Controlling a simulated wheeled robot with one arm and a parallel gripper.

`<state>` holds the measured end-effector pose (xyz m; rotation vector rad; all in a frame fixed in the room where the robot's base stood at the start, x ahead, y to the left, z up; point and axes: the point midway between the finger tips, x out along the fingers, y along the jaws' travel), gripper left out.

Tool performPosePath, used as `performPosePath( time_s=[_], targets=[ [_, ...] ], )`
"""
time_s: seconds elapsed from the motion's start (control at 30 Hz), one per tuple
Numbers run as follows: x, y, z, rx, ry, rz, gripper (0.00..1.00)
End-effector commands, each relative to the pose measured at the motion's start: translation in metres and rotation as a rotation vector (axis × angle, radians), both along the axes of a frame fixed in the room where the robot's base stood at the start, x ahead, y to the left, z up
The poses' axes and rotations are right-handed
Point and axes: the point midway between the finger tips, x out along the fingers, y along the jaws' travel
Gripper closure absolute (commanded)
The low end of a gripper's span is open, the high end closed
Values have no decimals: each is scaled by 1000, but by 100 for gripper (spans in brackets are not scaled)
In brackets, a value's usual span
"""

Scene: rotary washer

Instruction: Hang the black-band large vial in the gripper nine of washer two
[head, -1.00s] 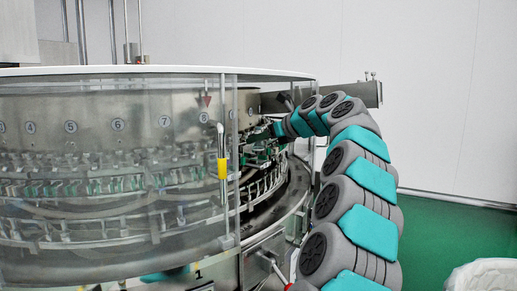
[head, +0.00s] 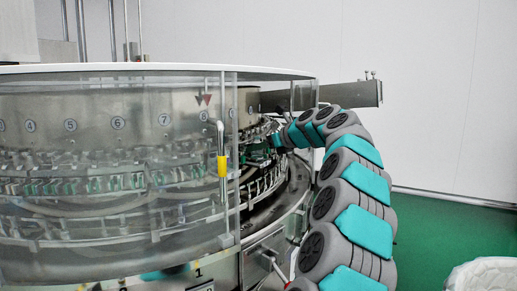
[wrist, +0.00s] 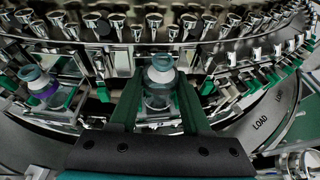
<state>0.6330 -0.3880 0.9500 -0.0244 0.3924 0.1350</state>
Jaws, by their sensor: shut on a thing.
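In the wrist view a clear large vial (wrist: 159,88), neck toward the washer's nozzles, stands between the two dark green fingers of my gripper (wrist: 160,112), which is shut on it. Its band colour cannot be made out. In the head view my gripper (head: 276,141) is inside the open side of washer two (head: 115,70), near its row of clamps, and the vial is too small to tell there. Rows of small washer grippers (wrist: 235,60) lie just beyond the vial; which is number nine cannot be told.
A plate marked LOAD (wrist: 262,122) is at right. The clear guard with a yellow-marked handle (head: 222,160) stands left of my arm. A white bin (head: 482,276) is at lower right.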

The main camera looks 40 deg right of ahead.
Motion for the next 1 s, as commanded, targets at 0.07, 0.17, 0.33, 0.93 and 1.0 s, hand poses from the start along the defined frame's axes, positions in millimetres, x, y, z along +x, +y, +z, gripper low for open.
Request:
performPosePath(
  time_s=[0.07,0.17,0.33,0.93,1.0],
  targets=[
    [0,0,0,0,0,0,100],
    [0,0,-1,1,-1,0,100],
    [0,-1,-4,0,-2,-2,43],
    [0,0,-2,-1,0,-1,22],
    [0,0,0,-2,1,1,22]
  ],
)
